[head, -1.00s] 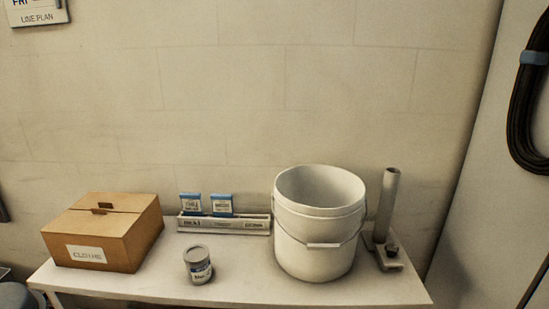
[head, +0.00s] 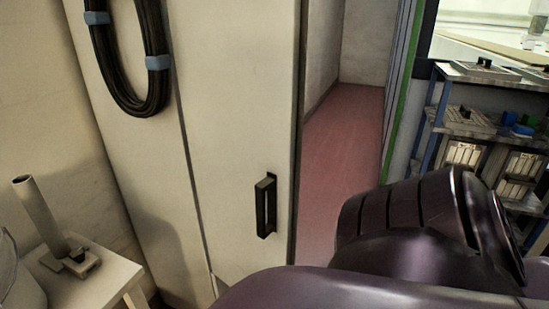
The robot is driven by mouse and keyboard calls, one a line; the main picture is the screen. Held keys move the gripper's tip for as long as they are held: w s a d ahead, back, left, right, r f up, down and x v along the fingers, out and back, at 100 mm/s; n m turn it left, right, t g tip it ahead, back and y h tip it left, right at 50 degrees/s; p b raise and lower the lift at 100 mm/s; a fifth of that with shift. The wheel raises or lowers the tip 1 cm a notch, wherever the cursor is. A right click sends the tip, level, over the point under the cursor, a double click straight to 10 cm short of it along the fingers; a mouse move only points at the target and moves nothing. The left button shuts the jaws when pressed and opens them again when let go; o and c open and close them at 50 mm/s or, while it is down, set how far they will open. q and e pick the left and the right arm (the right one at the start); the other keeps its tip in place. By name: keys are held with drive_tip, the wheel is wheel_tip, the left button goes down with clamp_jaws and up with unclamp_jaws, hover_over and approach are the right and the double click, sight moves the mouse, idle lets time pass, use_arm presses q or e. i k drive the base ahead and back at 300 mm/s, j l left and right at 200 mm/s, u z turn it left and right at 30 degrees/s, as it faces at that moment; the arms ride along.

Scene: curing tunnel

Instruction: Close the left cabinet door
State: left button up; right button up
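A tall pale cabinet-like panel (head: 235,110) stands left of centre in the head view. It has a black upright handle (head: 265,205) near its right edge. A dark seam runs down between it and another pale face (head: 130,150) on its left. I cannot tell whether the handled panel is the left cabinet door or how far open it stands. Neither of my grippers is in view. A dark purple part of my own arm fills the lower right and hides what is behind it.
A black cable loop (head: 135,60) hangs on the left pale face. A white table (head: 110,275) with a grey upright tube (head: 38,208) stands at lower left. A reddish floor (head: 340,150) lies open beyond the panel. Shelves (head: 470,125) with boxes stand at right.

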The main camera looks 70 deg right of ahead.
sight(241, 64)
drive_tip(key=z, duration=1.45)
